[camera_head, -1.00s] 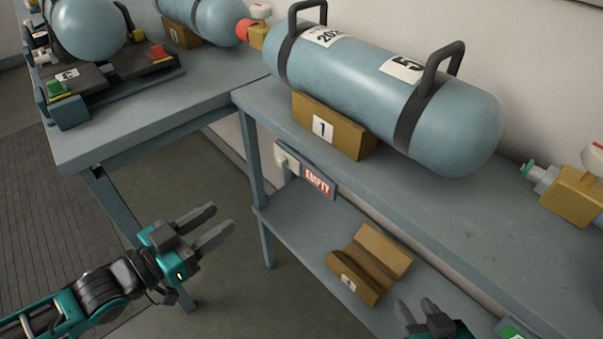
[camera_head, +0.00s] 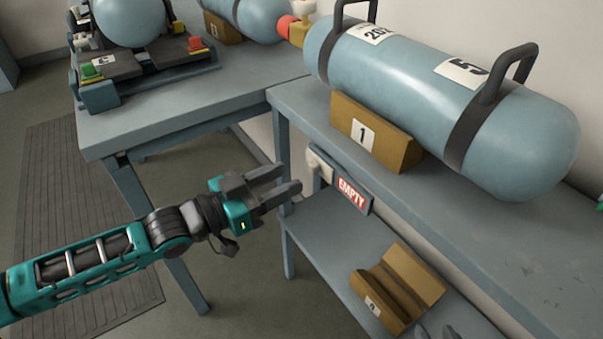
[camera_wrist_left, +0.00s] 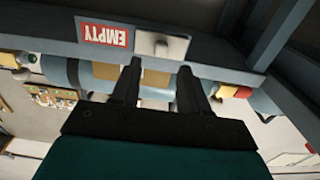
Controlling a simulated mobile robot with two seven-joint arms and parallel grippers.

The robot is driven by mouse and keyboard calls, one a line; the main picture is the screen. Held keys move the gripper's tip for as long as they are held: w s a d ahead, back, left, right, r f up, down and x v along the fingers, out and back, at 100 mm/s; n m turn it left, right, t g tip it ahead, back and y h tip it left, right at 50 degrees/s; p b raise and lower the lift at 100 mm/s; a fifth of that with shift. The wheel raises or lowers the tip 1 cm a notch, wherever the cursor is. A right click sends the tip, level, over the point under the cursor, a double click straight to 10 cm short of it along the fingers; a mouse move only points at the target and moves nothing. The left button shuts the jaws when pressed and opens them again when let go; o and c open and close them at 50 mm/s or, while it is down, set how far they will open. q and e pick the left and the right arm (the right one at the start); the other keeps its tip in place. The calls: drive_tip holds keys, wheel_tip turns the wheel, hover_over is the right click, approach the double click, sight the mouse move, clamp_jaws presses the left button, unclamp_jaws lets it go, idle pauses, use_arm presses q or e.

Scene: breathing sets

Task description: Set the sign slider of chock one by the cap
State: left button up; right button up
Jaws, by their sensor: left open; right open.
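Chock one (camera_head: 378,138), an ochre block labelled 1, sits under a blue cylinder on the upper shelf. Below it, on the shelf's front edge, is the sign slider (camera_head: 342,182) with a red EMPTY sign (camera_head: 351,192) and a pale cap (camera_head: 318,164) at its left end. My left gripper (camera_head: 291,181) is open and empty, just left of the cap and apart from it. In the left wrist view the cap (camera_wrist_left: 162,45) lies ahead of the gap between the fingertips (camera_wrist_left: 160,78), beside the upside-down EMPTY sign (camera_wrist_left: 104,34). My right gripper (camera_head: 436,333) is open, its fingertips barely showing at the bottom edge.
An ochre chock (camera_head: 400,285) without a cylinder stands on the lower shelf. The blue cylinder (camera_head: 440,95) rests above chock one. A side table (camera_head: 175,118) at the left carries a cradle (camera_head: 150,68) with another cylinder. A shelf leg (camera_head: 283,150) stands close behind my left fingertips.

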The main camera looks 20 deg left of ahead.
sight(310, 168)
use_arm(q)
drive_tip(key=shift+b+x, duration=0.35)
drive_tip(key=shift+x, duration=2.05)
clamp_jaws()
